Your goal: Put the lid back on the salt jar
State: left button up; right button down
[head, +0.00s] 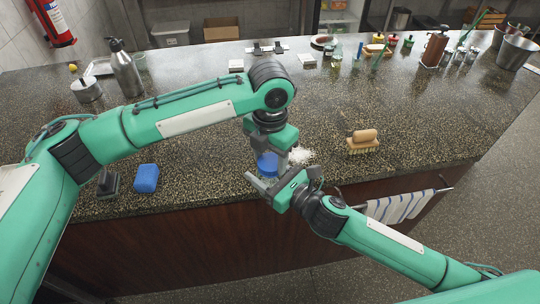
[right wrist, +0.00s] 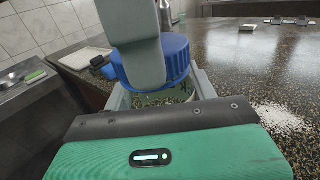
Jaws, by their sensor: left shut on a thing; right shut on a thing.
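The blue lid (head: 267,163) is held by my left gripper (head: 270,155), which comes down from above. In the right wrist view the ridged lid (right wrist: 178,58) sits at the mouth of the clear salt jar (right wrist: 160,98), with a left finger across its front. I cannot tell whether the lid is seated or just above the rim. My right gripper (head: 270,188) is shut around the jar's body from the front. The jar looks upright at the counter's front edge, mostly hidden by the grippers in the head view.
Spilled white salt (head: 300,156) lies right of the jar. A wooden brush (head: 363,141) stands farther right, and a blue sponge (head: 146,178) lies to the left. A striped towel (head: 400,207) hangs on the front rail. The counter's middle right is clear.

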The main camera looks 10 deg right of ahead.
pick_arm(q)
jog(key=o, duration=0.9)
jog(key=shift+o, duration=0.2)
jog(key=shift+r, duration=2.3)
jog(key=shift+c, duration=0.4)
